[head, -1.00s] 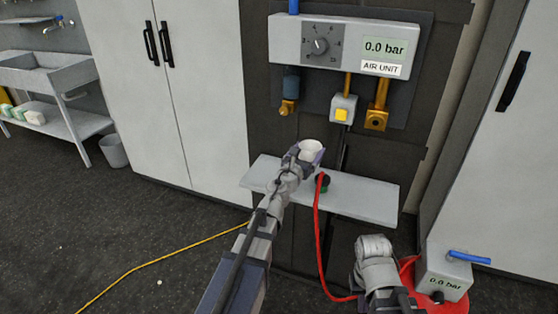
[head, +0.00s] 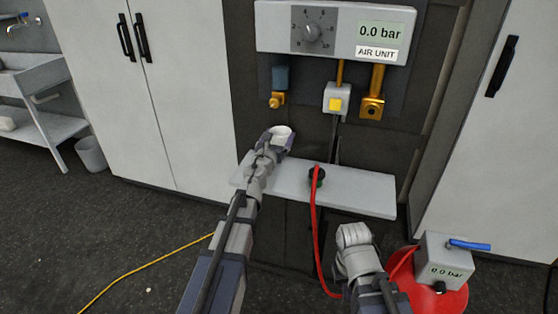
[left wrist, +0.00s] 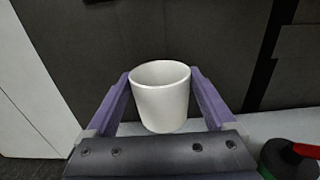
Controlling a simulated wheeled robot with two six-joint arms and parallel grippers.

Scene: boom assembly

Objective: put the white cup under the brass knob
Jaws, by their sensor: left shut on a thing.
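The white cup (head: 282,132) is upright between the fingers of my left gripper (head: 276,139). The left wrist view shows the cup (left wrist: 160,98) with a purple finger against each side, so my left gripper (left wrist: 160,80) is shut on it. A brass knob (head: 277,100) sits below a blue cylinder on the air unit. In the head view the cup appears just below it and slightly right. How far apart they are in depth I cannot tell. My right gripper (head: 353,236) is low at the right; its fingers do not show clearly.
A grey shelf (head: 345,192) lies below the cup and holds a dark green and black fitting (head: 317,177) with a red hose. A yellow-button box (head: 337,100) and a larger brass fitting (head: 373,106) hang right of the knob. A red tank (head: 440,298) stands lower right.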

